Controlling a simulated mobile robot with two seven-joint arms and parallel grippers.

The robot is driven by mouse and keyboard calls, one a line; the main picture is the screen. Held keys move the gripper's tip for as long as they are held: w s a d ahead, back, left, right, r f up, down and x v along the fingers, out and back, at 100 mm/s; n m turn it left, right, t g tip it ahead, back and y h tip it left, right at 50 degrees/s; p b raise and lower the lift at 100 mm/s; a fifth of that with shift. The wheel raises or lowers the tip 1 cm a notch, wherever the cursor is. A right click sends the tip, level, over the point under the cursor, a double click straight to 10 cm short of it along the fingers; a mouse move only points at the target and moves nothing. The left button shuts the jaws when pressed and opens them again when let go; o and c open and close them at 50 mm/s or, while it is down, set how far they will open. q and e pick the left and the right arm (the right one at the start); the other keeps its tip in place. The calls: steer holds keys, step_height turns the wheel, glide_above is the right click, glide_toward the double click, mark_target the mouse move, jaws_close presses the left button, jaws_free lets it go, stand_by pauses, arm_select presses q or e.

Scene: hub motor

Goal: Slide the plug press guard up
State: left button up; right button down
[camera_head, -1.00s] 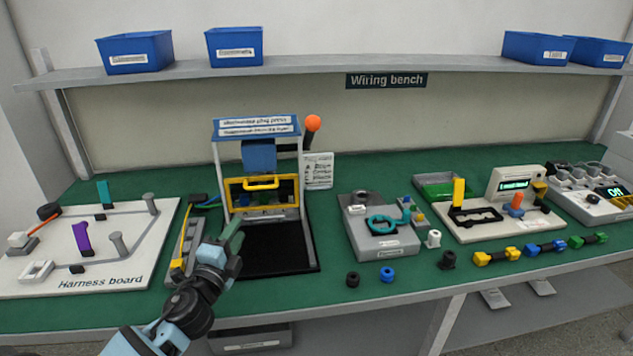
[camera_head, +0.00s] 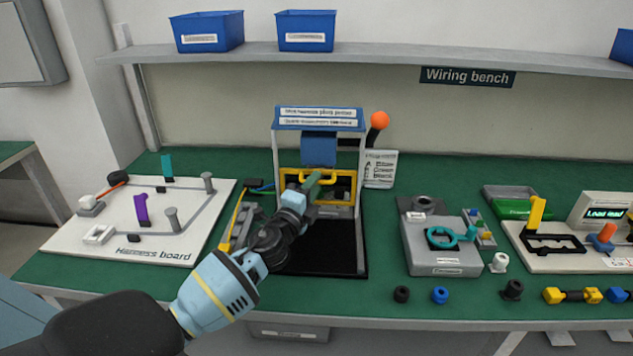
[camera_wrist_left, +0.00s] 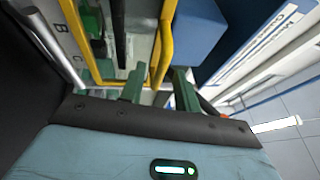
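The plug press (camera_head: 318,116) stands on the green bench, with a blue top, grey posts and a blue block under the top. Its guard (camera_head: 345,172) is a yellow frame with a yellow handle, across the front below the block. My left gripper (camera_head: 312,184) is at the guard's handle and covers part of it. In the left wrist view, the gripper's two green fingers (camera_wrist_left: 159,90) are apart, and a yellow bar of the guard (camera_wrist_left: 166,45) reaches down between them. Whether the fingers touch it I cannot tell. My right gripper is out of view.
An orange-knobbed lever (camera_head: 378,121) and a printed card (camera_head: 380,169) are right of the press. The harness board (camera_head: 190,215) lies to the left, a grey fixture (camera_head: 437,255) to the right. A shelf (camera_head: 380,56) with blue bins runs above.

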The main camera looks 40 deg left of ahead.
arm_select(q)
steer(key=shift+x, duration=1)
jaws_close()
